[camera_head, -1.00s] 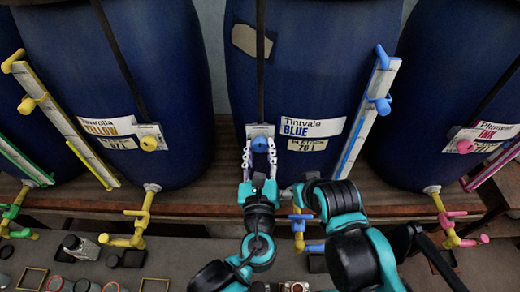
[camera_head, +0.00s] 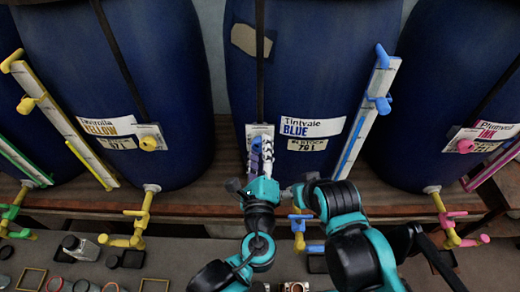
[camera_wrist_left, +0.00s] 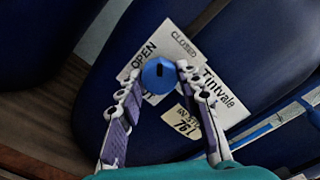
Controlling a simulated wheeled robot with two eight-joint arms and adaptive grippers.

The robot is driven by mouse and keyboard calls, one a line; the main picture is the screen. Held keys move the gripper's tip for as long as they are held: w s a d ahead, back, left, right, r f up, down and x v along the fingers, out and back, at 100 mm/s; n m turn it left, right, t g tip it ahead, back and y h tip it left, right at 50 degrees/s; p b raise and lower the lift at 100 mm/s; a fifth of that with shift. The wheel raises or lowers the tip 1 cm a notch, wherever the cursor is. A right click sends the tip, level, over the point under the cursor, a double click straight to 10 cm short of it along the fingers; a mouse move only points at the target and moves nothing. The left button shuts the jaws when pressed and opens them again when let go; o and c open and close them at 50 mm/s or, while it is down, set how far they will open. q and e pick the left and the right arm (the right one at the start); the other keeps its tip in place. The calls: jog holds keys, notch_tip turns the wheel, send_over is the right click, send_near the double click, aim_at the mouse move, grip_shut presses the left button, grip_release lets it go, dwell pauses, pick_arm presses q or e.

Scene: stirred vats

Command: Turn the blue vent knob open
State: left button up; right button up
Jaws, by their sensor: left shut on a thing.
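The blue vent knob (camera_wrist_left: 159,74) is round, with a dark mark on its face, and sits on a white plate (camera_wrist_left: 181,42) reading OPEN and CLOSED. My left gripper (camera_wrist_left: 160,70) has a fingertip on each side of the knob and is shut on it. I cannot tell the exact setting of the mark. My right gripper does not show.
A blue-framed gauge (camera_head: 367,115) stands on the vat right of the knob. A blue tap (camera_head: 299,224) is below, close to my arm. Yellow (camera_head: 148,143) and pink (camera_head: 465,146) knobs are on the neighbouring vats.

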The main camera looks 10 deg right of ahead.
pick_arm(q)
jog(key=n, duration=0.4)
jog(key=shift+n, duration=0.3)
jog(key=n, duration=0.4)
jog(key=shift+n, duration=0.3)
jog(key=o, duration=1.2)
jog(key=shift+c, duration=0.2)
jog(key=s+a, duration=0.2)
jog(key=s, duration=0.9)
jog(key=shift+s+a, duration=0.2)
jog(key=shift+s, duration=0.15)
jog(key=shift+n, duration=0.3)
